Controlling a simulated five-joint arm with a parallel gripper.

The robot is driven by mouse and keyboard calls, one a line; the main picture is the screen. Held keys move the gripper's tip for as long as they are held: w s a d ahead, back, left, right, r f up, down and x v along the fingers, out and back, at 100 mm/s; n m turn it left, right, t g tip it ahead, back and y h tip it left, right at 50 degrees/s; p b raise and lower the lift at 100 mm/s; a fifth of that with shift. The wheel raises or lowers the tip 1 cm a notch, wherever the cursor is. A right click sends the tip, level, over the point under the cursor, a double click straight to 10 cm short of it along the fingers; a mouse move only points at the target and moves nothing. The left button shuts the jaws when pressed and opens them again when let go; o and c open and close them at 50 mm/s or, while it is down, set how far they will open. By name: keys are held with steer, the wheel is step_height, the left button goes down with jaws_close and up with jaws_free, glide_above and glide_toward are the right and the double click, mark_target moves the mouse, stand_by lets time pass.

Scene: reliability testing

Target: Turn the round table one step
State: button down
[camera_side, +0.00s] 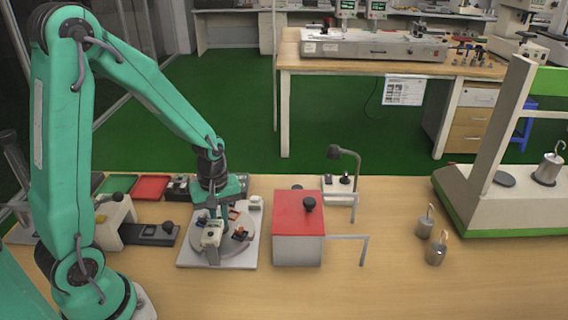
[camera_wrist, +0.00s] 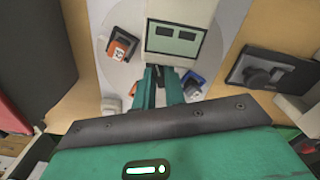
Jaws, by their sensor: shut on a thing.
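The round table (camera_side: 226,247) is a light grey disc on a square white base plate (camera_side: 186,260). It also shows in the wrist view (camera_wrist: 110,75). My gripper (camera_side: 217,212) points down over the disc. In the wrist view its green fingers (camera_wrist: 161,82) are close together on a small dark piece, mostly hidden between them.
A grey box with a red lid (camera_side: 297,212) and black knob stands close right of the plate. A dark-platform device (camera_side: 150,234) stands left. Red (camera_side: 151,187) and green trays lie behind. Hooked weights (camera_side: 424,225) stand right. The front table is clear.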

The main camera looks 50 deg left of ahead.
steer(key=shift+n, duration=1.1)
steer(key=shift+n, duration=1.1)
steer(key=c, duration=1.6)
jaws_free()
steer(key=shift+r, duration=0.1)
steer(key=shift+r, duration=2.15)
